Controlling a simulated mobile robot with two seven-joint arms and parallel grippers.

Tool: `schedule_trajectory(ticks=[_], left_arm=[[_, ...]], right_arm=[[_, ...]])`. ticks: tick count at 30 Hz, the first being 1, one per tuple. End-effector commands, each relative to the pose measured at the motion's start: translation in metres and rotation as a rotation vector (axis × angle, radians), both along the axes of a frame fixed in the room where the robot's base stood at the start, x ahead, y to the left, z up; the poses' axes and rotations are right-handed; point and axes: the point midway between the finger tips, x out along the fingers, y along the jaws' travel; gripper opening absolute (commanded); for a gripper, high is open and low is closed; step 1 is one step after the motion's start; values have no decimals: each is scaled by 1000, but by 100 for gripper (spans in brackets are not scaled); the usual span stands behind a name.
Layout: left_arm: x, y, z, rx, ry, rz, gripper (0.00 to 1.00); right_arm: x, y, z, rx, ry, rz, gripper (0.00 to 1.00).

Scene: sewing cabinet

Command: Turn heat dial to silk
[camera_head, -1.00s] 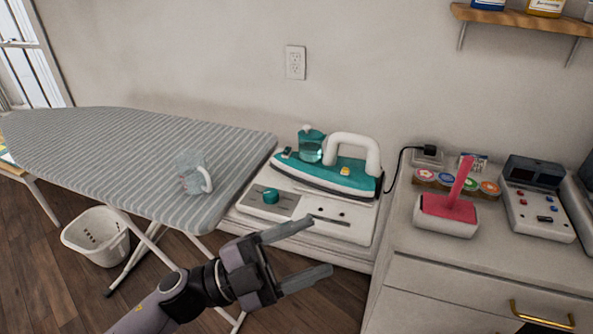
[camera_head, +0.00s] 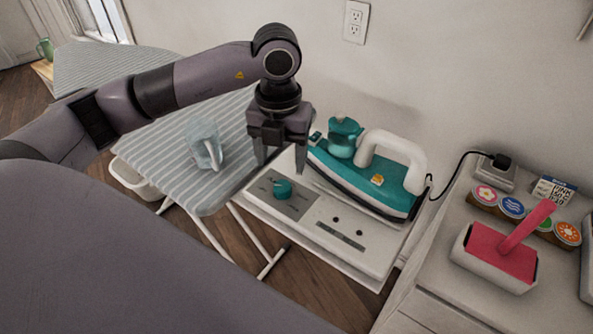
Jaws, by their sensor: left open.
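The teal heat dial (camera_head: 282,189) sits on a grey panel (camera_head: 296,206) at the left of the white iron station (camera_head: 356,249). Its setting marks are too small to read. The teal iron (camera_head: 365,184) with a white handle rests on the station, just behind the panel. My left gripper (camera_head: 280,167) points down with its two fingers apart, one at each side. In the picture it is just above and behind the dial. I cannot tell the exact gap, but it does not appear to touch the dial. My right gripper is not in view.
A clear measuring cup (camera_head: 205,147) stands on the striped ironing board (camera_head: 227,184) left of the station. A black cord (camera_head: 454,175) runs from the iron toward the right.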

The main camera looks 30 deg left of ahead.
Motion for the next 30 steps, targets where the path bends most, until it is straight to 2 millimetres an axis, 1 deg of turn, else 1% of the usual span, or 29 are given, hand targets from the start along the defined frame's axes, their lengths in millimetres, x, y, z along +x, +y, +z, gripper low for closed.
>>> schedule_trajectory(ticks=[9, 12, 17, 24, 26, 27, 29, 30], left_arm=[[-1, 0, -46, -2, 6, -1, 64], [-1, -1, -58, -3, 4, -3, 64], [0, -1, -67, -4, 1, -4, 64], [0, -1, -68, -4, 1, -4, 64], [0, -1, -68, -4, 1, -4, 45], [0, -1, -68, -4, 1, -4, 32], [0, -1, -68, -4, 1, -4, 12], [0, -1, -68, -5, 2, -4, 8]], right_arm=[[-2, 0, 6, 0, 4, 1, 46], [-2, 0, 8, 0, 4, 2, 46], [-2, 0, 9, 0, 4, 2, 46], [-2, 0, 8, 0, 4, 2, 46], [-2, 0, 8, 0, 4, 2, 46], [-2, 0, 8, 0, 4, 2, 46], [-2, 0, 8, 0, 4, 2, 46], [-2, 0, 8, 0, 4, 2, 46]])
